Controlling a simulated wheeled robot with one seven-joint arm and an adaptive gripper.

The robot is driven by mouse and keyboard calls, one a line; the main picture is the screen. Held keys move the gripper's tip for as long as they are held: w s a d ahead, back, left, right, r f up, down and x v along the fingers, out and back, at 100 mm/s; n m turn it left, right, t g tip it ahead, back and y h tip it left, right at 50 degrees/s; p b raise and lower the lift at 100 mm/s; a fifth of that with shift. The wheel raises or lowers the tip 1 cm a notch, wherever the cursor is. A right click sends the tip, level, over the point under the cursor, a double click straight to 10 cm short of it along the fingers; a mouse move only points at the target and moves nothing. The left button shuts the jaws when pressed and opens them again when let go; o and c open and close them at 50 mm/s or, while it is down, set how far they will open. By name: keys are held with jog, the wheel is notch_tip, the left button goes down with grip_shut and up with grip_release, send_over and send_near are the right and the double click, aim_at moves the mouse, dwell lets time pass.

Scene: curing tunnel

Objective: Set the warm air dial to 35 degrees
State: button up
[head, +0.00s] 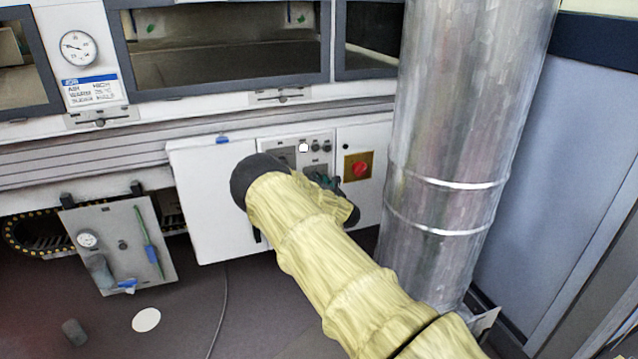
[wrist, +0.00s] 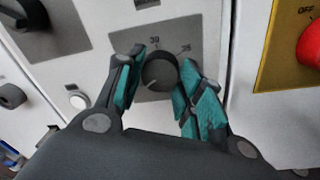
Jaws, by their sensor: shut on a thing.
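The warm air dial (wrist: 160,72) is a round black knob on a grey plate (wrist: 128,42) in the wrist view. A "30" is printed above it, and a second number at its upper right is too blurred to read surely. A small pale mark shows near the knob's lower left edge. My gripper (wrist: 162,88) has its teal-padded fingers on either side of the knob, shut on it. In the head view my gripper (head: 328,183) is at the control panel, and my arm and fingers hide the dial.
A red knob on a yellow plate (wrist: 271,60) is right of the dial, marked "OFF"; this red knob (head: 360,168) also shows in the head view. A white button (wrist: 78,100) and black knobs are to the left. A large metal duct (head: 450,150) stands right of the panel.

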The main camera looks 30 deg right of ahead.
jog(key=shift+a+n+g+h+p, duration=0.1)
jog(key=shift+n+h+p, duration=0.35)
jog(key=shift+n, duration=5.35)
jog(key=shift+d+n+g+h+p, duration=0.1)
jog(key=shift+n+h+p, duration=0.35)
jog(key=shift+n, duration=5.35)
jog(key=shift+a+n+g+h+p, duration=0.1)
jog(key=shift+n+h+p, duration=0.35)
jog(key=shift+n, duration=5.35)
